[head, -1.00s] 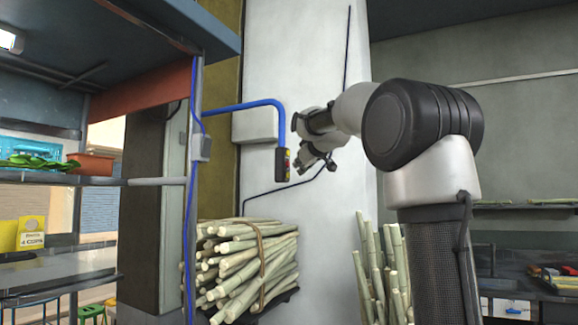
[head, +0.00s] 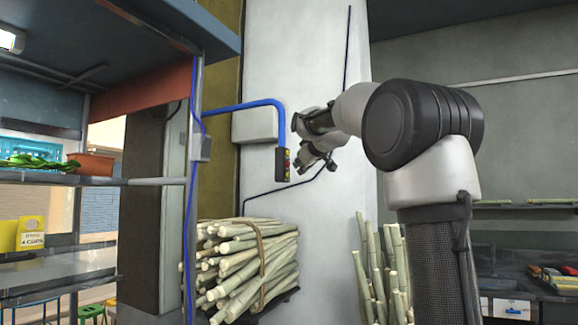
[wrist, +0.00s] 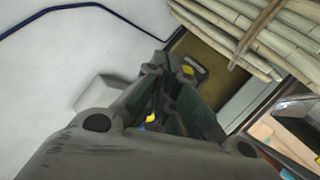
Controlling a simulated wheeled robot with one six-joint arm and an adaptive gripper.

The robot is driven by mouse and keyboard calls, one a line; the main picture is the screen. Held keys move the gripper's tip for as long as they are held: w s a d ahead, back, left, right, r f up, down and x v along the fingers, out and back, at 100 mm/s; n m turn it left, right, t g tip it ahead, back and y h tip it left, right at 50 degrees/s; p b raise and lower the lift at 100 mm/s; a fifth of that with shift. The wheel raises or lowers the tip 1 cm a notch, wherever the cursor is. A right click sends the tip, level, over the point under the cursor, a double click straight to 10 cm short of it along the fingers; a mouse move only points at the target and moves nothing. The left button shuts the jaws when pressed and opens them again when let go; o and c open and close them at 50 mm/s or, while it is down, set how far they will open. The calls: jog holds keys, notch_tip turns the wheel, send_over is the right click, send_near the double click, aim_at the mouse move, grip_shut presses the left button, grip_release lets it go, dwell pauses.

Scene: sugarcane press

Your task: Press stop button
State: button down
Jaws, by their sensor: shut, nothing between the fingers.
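A dark control box (head: 282,164) hangs from the end of a blue pipe in the head view. Small red and yellow spots show on its right side; they are too small to tell which is the stop button. My gripper (head: 298,168) is just to the right of the box, fingers shut and empty, pointing toward it. I cannot tell whether they touch the box. In the wrist view the shut fingers (wrist: 160,78) cover most of the box; a dark end with a yellow patch (wrist: 188,69) shows beyond them.
A blue pipe (head: 243,105) runs from a post to the box. A pale wall (head: 318,60) with a grey wall box (head: 254,125) stands behind. A strapped bundle of cane (head: 240,262) lies below, and upright cane (head: 382,265) leans to its right. A shelf (head: 60,178) is at left.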

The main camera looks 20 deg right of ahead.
jog(key=shift+w+a, duration=0.1)
jog(key=shift+w, duration=0.05)
jog(key=shift+w+a, duration=0.15)
jog(key=shift+w, duration=0.05)
dwell(0.3)
jog(key=shift+w+a, duration=0.3)
jog(key=shift+w, duration=0.05)
dwell(0.8)
jog(key=shift+s+d, duration=0.55)
jog(key=shift+s, duration=0.15)
jog(key=s+d, duration=0.1)
jog(key=s, duration=0.1)
jog(key=s+d, duration=0.2)
dwell(0.6)
dwell(0.7)
